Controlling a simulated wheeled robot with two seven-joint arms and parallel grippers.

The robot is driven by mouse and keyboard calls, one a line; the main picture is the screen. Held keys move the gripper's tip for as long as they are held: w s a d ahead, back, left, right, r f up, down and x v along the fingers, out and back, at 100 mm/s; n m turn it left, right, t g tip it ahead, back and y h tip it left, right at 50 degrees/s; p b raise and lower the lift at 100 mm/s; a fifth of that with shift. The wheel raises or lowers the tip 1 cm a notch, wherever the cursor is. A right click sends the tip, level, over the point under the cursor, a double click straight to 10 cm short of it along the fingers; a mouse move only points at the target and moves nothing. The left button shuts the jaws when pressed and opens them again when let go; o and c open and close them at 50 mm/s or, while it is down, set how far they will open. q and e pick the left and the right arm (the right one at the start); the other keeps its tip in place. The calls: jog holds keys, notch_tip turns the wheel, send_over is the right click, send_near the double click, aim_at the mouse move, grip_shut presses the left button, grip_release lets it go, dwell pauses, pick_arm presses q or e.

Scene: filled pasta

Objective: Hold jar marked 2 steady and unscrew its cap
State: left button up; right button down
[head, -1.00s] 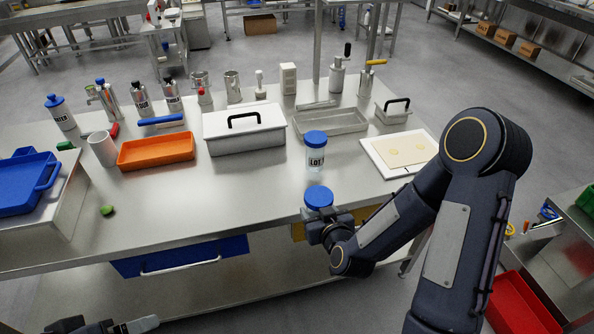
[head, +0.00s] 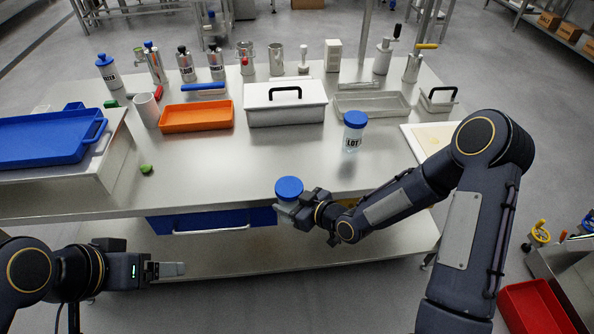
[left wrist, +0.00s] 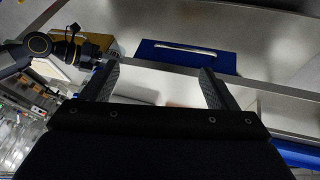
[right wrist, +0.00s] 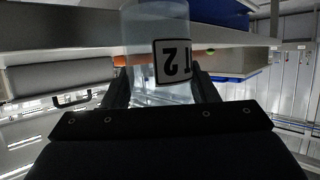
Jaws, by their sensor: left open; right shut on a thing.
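The jar marked 2 is a clear jar with a blue cap (head: 289,188), held upright at the table's front edge in the head view. My right gripper (head: 292,208) is shut around its body. In the right wrist view the jar (right wrist: 150,30) stands between the fingers, its label, with a 2, appearing upside down; the cap is out of that view. The cap sits on the jar. My left gripper (head: 178,268) is open and empty, lower left of the jar and in front of the table. Its two spread fingers show in the left wrist view (left wrist: 158,85).
Another blue-capped jar (head: 352,142) labelled LOT stands on the table (head: 230,178) behind the held one. An orange tray (head: 197,116), a lidded white box (head: 286,112) and a blue tray (head: 45,142) stand farther back. A blue drawer (head: 215,220) is under the table.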

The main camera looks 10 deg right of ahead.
pick_arm(q)
jog(key=w+d+r+m+g+y, duration=0.1)
jog(key=w+d+r+m+g, duration=0.15)
jog(key=w+m, duration=0.5)
jog(key=m+g+y, duration=0.2)
jog(key=m, duration=1.6)
send_near(293, 186)
jog(key=shift+w+f, duration=0.1)
jog(key=shift+w, duration=0.05)
jog(key=shift+d+f, duration=0.15)
jog(key=shift+f, duration=0.5)
notch_tip(293, 186, down, 7)
